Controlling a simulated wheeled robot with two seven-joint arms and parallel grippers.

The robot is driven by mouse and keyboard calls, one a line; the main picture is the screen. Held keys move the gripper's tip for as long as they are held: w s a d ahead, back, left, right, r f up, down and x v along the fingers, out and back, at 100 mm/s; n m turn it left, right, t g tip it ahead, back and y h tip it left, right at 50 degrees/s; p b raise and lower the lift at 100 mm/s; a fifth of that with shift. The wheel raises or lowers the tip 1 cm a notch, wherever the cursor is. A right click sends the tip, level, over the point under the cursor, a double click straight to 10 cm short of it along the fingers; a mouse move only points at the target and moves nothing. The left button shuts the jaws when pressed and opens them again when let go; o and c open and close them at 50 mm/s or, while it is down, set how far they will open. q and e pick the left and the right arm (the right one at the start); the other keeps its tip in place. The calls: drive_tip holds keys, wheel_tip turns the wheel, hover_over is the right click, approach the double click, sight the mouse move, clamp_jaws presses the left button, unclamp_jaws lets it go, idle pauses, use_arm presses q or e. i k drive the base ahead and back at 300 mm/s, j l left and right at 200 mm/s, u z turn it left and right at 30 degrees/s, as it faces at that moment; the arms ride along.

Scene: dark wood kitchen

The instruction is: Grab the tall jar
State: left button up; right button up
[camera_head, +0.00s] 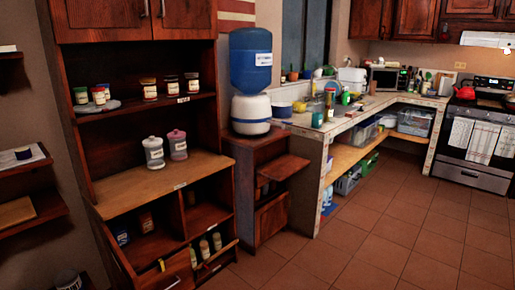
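Two lidded jars stand upright side by side on the light wood counter (130,192) of the dark cabinet at left. One is a grey jar (153,153); the other is a pink jar (177,146) just right of it. Both are taller than the small spice jars on the shelf above, including a green-lidded jar (81,96), a brown-lidded jar (149,90) and a dark-lidded jar (192,83). I cannot tell for certain which one is the tall jar. Neither of my grippers shows in the head view.
The cabinet's upper shelf (125,109) overhangs the counter; cubbies below hold small containers and bottles (204,248). A blue water dispenser (250,75) stands right of the cabinet. A wall shelf (35,212) is at far left. The tiled floor (370,235) is open at right.

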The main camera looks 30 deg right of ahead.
sight(329, 104)
drive_tip(key=z, duration=1.6)
drive_tip(key=i+l+z, duration=0.15)
drive_tip(key=i+z, duration=0.25)
drive_tip(key=i, duration=0.55)
drive_tip(key=i+z, duration=0.1)
drive_tip(key=i, duration=1.35)
drive_tip(key=i+u, duration=0.1)
drive_tip(key=i, duration=0.6)
drive_tip(key=i+l+u, duration=0.1)
drive_tip(key=i, duration=0.6)
drive_tip(key=i+l+u, duration=0.2)
drive_tip(key=i+u, duration=0.2)
drive_tip(key=i+l+u, duration=0.85)
drive_tip(key=i+l, duration=0.05)
drive_tip(key=i, duration=0.1)
